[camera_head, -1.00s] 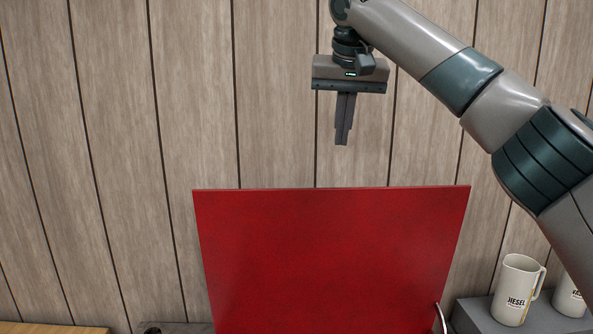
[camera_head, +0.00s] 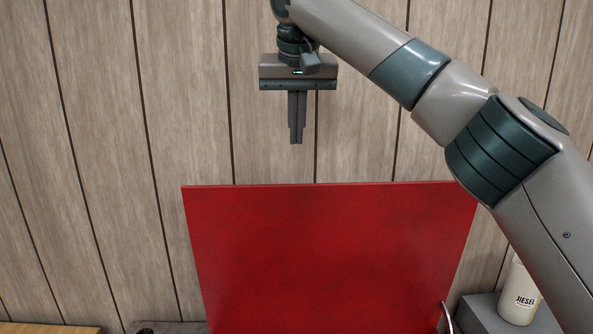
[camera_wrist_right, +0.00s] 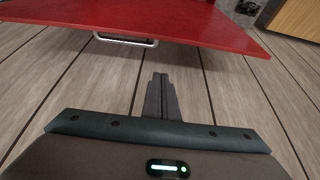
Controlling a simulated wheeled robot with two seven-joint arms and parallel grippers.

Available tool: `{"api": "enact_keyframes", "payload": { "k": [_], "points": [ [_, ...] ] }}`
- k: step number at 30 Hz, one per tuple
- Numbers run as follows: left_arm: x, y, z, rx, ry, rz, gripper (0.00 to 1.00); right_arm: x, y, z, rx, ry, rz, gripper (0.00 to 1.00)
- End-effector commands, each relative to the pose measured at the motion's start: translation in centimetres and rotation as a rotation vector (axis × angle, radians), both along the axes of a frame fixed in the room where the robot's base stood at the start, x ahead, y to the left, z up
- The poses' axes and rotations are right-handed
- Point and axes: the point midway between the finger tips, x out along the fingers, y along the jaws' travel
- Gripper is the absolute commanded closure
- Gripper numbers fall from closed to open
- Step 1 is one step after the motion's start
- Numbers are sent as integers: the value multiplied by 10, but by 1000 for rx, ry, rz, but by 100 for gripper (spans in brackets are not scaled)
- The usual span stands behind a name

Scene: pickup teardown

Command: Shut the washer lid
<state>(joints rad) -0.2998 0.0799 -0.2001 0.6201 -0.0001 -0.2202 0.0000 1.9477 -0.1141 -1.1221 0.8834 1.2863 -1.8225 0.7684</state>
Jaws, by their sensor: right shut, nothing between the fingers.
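The washer lid is a large red panel (camera_head: 330,260) standing raised in the lower middle of the head view. A pale curved handle (camera_head: 446,316) shows at its lower right. In the right wrist view the red lid (camera_wrist_right: 180,18) lies across the top, with a metal handle (camera_wrist_right: 125,40) at its edge. My right gripper (camera_head: 296,142) is shut and empty, pointing down above the lid's top edge, left of its middle, with a gap between. Its fingers also show in the right wrist view (camera_wrist_right: 161,78), apart from the lid. My left gripper is out of view. The washer body is not visible.
A wall of wood planks (camera_head: 100,150) stands behind. A wooden edge (camera_head: 48,329) shows at the lower left.

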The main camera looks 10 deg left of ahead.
Motion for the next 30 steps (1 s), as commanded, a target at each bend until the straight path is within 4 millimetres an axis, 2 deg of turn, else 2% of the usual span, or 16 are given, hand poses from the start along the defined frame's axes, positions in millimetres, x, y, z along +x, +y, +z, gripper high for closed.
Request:
{"api": "enact_keyframes", "payload": {
  "k": [8,18,30],
  "points": [
    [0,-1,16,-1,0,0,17,14,2,-29,-1,3,0,100],
    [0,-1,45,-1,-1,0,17,38,7,-83,-1,3,1,100],
    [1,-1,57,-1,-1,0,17,5,1,-84,2,-1,1,100]
  ]
}}
